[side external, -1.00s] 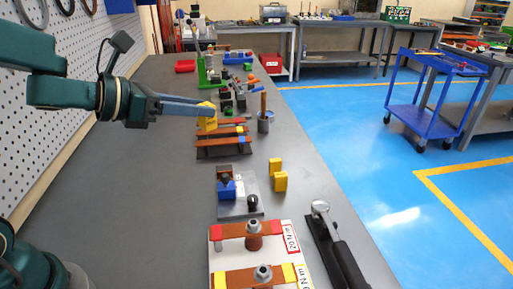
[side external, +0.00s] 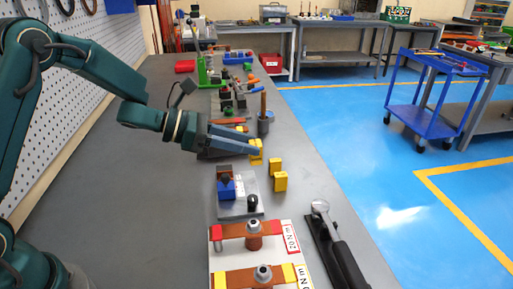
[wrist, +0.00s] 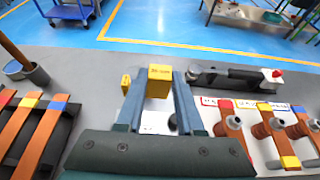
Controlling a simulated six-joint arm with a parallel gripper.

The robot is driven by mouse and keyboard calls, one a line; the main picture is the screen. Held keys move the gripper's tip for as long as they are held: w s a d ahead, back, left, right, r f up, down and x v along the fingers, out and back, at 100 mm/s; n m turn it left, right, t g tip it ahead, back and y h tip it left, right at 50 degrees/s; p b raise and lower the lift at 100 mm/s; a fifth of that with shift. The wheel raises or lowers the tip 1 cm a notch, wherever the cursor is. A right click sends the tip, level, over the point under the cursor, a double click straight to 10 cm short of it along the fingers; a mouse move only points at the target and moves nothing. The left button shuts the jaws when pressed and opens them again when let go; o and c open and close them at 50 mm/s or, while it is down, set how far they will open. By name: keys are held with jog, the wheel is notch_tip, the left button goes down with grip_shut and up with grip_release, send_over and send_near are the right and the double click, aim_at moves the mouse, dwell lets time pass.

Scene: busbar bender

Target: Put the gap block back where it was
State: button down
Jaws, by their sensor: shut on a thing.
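My gripper (side external: 256,149) is shut on a yellow gap block (side external: 257,158) and holds it above the bench, behind two other yellow blocks. In the wrist view the held block (wrist: 159,82) sits between the fingertips, with dark lettering on its top. The two other yellow blocks, a farther one (side external: 275,166) and a nearer one (side external: 280,182), stand on the bench right of the bender plate (side external: 247,208). Only one standing block (wrist: 126,84) shows clearly in the wrist view, left of the fingers.
The bender plate carries a blue block (side external: 227,190) and a black knob. A white board (side external: 230,262) with copper bars and a torque wrench (side external: 335,245) lie nearer the camera. A busbar rack (wrist: 30,135) and a grey cup (side external: 264,124) stand farther back.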

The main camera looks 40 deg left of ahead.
jog(key=shift+w+d+f, duration=0.25)
jog(key=shift+d+f, duration=1)
jog(key=shift+f, duration=0.2)
jog(key=shift+w+d+f, duration=0.2)
jog(key=shift+d+f, duration=1)
jog(key=shift+f, duration=0.2)
jog(key=shift+w+d+f, duration=0.25)
jog(key=shift+d+f, duration=1)
jog(key=shift+f, duration=0.2)
jog(key=shift+f, duration=0.6)
jog(key=c, duration=0.5)
grip_release()
jog(key=shift+f, duration=0.1)
jog(key=shift+c, duration=0.2)
